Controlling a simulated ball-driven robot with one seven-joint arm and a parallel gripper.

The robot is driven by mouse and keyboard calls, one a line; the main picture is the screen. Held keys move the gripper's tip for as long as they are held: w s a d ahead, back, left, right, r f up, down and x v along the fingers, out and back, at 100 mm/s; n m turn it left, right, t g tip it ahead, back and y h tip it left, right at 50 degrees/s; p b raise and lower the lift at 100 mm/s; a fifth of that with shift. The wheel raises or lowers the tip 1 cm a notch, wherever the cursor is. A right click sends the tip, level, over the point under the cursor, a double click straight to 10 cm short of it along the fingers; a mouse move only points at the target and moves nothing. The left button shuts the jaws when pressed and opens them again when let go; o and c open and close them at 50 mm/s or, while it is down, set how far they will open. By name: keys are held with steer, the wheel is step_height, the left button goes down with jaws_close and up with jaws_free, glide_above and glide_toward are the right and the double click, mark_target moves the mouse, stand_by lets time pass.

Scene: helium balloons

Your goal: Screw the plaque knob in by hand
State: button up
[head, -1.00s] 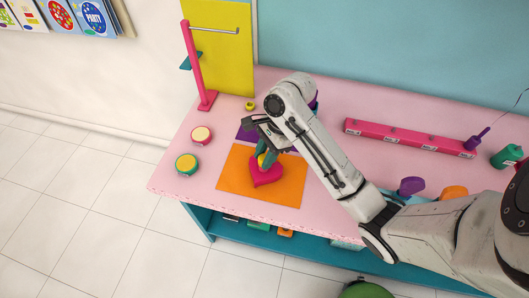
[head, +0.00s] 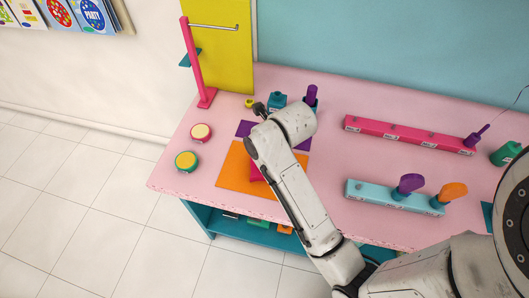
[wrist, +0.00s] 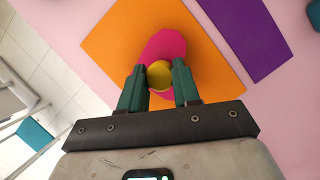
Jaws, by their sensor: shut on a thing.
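The plaque is a pink, heart-like block (head: 256,174) on an orange mat (head: 230,176), mostly hidden behind my arm in the head view. The plaque (wrist: 166,44) shows more fully in the wrist view. A round yellow knob (wrist: 159,76) sits over the plaque's near end. My gripper (wrist: 157,72) has green fingers, one on each side of the knob, shut on it. The knob and the fingers are hidden by my arm in the head view. How deep the knob sits in the plaque cannot be seen.
A purple mat (head: 246,128) lies behind the orange one. Two round pots (head: 187,161) stand at the left. A teal bottle (head: 276,100) and a purple one (head: 311,95) stand behind my arm. A pink rail (head: 410,135) and a light blue rack (head: 370,193) lie right.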

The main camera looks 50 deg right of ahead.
steer(key=o, duration=1.1)
steer(key=shift+c, duration=0.2)
steer(key=shift+c, duration=0.2)
steer(key=shift+r, duration=1.4)
